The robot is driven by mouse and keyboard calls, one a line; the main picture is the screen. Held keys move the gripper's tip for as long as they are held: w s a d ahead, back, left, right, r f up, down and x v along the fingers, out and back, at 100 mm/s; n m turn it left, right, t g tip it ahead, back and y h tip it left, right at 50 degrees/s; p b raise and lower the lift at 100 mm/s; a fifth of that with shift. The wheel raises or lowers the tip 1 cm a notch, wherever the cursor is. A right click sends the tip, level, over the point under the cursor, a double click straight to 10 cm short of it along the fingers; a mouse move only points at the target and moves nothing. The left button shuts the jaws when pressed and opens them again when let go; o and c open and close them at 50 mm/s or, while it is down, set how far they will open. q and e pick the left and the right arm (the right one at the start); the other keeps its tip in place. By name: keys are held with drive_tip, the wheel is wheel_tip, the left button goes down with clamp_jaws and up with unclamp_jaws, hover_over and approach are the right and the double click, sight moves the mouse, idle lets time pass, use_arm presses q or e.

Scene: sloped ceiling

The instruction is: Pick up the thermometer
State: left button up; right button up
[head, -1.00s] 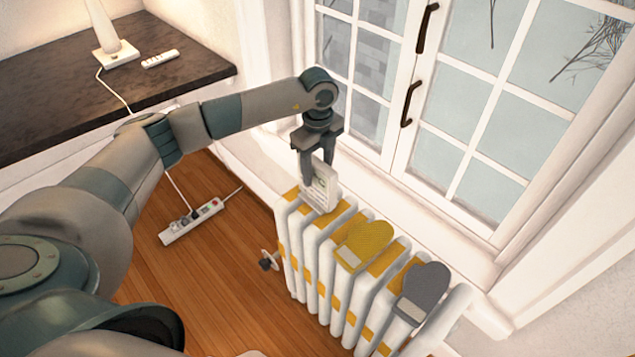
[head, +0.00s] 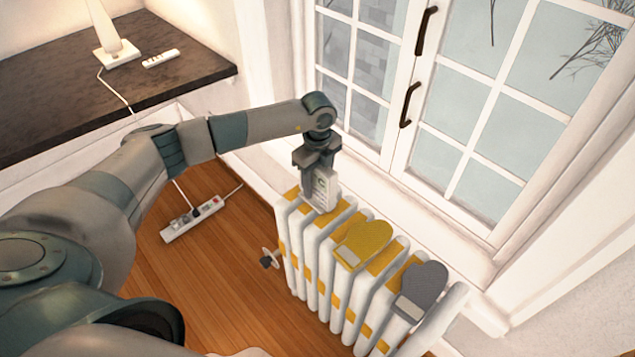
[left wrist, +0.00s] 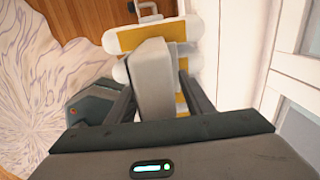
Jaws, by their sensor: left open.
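The thermometer (head: 325,189) is a small white upright device with a green mark and a display on its face. It stands on the far left end of the white radiator. My left gripper (head: 315,184) points down over it, with its fingers low beside the device. In the left wrist view the thermometer (left wrist: 153,78) is a pale block between the two open fingers of the left gripper (left wrist: 157,88). Whether either finger touches it I cannot tell. My right gripper is not in view.
The radiator (head: 322,250) has yellow-banded fins and carries a yellow mitt (head: 364,243) and a grey mitt (head: 423,287) right of the thermometer. The window (head: 390,130) is close behind. A power strip (head: 193,218) lies on the wooden floor. A dark tabletop (head: 60,90) is at left.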

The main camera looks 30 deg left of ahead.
sight(317, 172)
use_arm(q)
clamp_jaws()
drive_tip(key=shift+r, duration=0.15)
